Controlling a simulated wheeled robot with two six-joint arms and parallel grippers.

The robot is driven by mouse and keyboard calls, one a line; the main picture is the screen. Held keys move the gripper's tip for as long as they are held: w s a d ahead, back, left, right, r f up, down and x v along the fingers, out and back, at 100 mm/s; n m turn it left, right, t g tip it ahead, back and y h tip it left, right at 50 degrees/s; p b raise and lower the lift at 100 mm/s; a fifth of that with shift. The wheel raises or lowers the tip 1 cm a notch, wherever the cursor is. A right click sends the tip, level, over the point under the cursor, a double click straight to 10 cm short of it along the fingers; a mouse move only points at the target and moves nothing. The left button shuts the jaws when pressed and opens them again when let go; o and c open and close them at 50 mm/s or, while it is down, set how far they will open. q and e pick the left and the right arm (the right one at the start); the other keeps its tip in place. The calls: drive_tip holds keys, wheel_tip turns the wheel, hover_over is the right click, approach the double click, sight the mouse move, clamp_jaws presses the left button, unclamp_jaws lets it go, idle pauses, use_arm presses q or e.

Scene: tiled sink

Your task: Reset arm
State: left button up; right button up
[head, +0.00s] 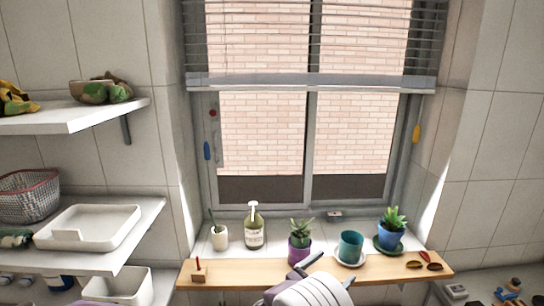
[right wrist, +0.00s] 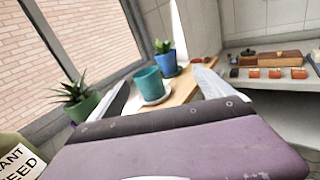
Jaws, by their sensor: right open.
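My right gripper (head: 328,272) shows at the bottom middle of the head view, at the front edge of the wooden board (head: 235,271). In the right wrist view its two fingers (right wrist: 163,92) are spread apart with nothing held between them. My left gripper does not show.
On the sill stand a purple-potted plant (head: 299,247), a blue-potted plant (head: 391,232), a soap bottle (head: 254,230) and a white cup (head: 219,237). Shelves at left hold a white tray (head: 88,227) and a wire basket (head: 29,195). A counter (right wrist: 262,88) is at right.

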drive_tip(key=d+r+m+g+h, duration=0.1)
drive_tip(key=d+r+m+g, duration=0.15)
drive_tip(key=d, duration=0.45)
drive_tip(key=s+d+f+m+g+y, duration=0.2)
drive_tip(key=s+d+m+g, duration=0.25)
drive_tip(key=s, duration=0.45)
drive_tip(key=s+d+f+m+g+y, duration=0.1)
drive_tip(key=s+d+f+m+g, duration=0.1)
drive_tip(key=s+d+m+g, duration=0.45)
drive_tip(key=s+a+f+m+y+b, duration=0.1)
drive_tip(key=s+a+f+m+y, duration=0.55)
drive_tip(key=s, duration=0.45)
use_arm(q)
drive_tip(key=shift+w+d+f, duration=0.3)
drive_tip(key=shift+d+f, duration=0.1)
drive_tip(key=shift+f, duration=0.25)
use_arm(e)
drive_tip(key=w+a+f+m+t+y, duration=0.2)
drive_tip(key=a+f+m+t+y, duration=0.1)
drive_tip(key=a, duration=0.6)
drive_tip(key=f+m+y, duration=0.1)
drive_tip(key=m+y, duration=0.1)
drive_tip(key=shift+w+a+f+y, duration=0.15)
drive_tip(key=shift+w+f+y, duration=0.05)
drive_tip(key=shift+w+y, duration=0.15)
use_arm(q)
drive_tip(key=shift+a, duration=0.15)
use_arm(e)
drive_tip(key=shift+a, duration=0.15)
